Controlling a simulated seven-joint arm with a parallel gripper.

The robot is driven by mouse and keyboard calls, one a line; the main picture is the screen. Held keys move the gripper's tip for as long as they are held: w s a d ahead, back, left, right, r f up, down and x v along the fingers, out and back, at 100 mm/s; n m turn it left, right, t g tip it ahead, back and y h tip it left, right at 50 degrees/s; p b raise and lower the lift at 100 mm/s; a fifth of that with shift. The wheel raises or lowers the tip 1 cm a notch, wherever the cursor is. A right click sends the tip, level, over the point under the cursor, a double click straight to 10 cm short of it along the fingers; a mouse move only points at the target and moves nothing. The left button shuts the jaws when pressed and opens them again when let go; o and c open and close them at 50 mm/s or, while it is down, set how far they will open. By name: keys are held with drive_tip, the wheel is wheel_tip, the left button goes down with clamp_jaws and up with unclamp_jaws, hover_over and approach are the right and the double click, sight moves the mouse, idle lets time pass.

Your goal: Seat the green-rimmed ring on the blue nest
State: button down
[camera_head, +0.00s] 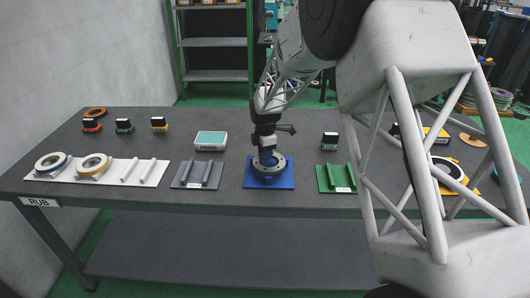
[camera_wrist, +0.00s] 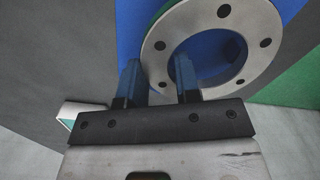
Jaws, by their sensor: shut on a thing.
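The ring (camera_head: 280,161) is a pale grey flange with bolt holes. My gripper (camera_head: 266,156) is shut on its wall, at the side nearest the wrist. In the wrist view my gripper (camera_wrist: 158,64) has one blue finger inside the ring's opening and one outside the ring (camera_wrist: 258,62). The ring is over the blue nest (camera_head: 287,183), a blue square plate, which also shows behind the ring in the wrist view (camera_wrist: 136,14). I cannot tell whether the ring touches the nest.
A grey plate with rails (camera_head: 183,184) lies left of the nest, and a green plate (camera_head: 325,183) right of it. A white board (camera_head: 112,178) at the far left holds two rings. A teal-topped box (camera_head: 210,141) stands behind. My arm hides part of the right side.

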drive_tip(key=shift+f, duration=0.15)
drive_tip(key=c, duration=0.8)
unclamp_jaws()
drive_tip(key=shift+o, duration=0.2)
drive_tip(key=shift+f, duration=0.1)
drive_tip(key=shift+r, duration=3.55)
